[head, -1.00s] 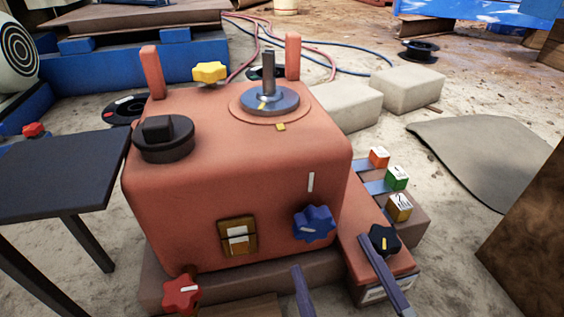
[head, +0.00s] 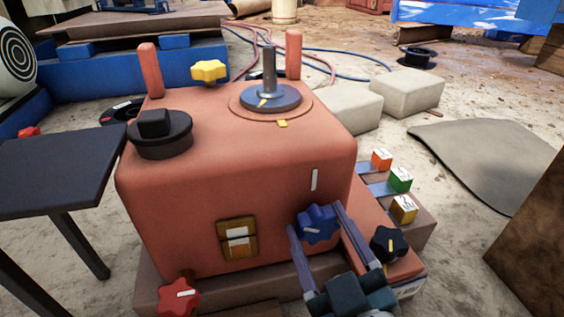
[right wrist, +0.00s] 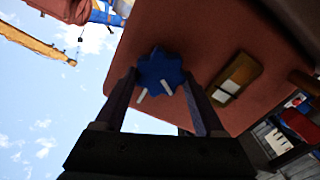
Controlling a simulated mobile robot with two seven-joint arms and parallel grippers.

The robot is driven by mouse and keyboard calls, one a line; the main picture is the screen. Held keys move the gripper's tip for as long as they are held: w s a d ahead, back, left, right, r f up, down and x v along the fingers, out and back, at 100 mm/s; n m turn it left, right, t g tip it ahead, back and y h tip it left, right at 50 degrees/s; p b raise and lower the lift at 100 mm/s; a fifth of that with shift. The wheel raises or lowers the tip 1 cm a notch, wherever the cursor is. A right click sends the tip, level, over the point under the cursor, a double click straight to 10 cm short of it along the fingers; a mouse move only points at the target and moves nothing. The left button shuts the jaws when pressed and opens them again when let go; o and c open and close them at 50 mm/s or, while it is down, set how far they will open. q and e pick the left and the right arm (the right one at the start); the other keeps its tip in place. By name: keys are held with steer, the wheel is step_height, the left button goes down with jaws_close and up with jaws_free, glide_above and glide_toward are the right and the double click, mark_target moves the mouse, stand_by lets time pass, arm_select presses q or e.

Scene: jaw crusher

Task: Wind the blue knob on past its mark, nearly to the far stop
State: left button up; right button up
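The blue knob (head: 318,223) is on the front face of the red crusher housing (head: 235,150), near its right side. My right gripper (head: 315,217) has one finger on each side of the knob and appears shut on it. The right wrist view also shows the blue knob (right wrist: 160,72) between the two fingers, with no clear gap. A white mark (head: 314,180) is on the housing above the knob. The knob's own pale pointer line faces left and slightly down in the head view, well away from that mark. My left gripper is not in view.
A black knob (head: 388,244) on the side ledge sits close to the right finger. A brass-coloured switch plate (head: 237,238) is left of the blue knob, and a red knob (head: 180,297) is low at left. Colored cubes (head: 400,180) stand at right.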

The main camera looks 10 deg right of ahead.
steer(key=c, duration=0.8)
steer(key=shift+o, duration=0.2)
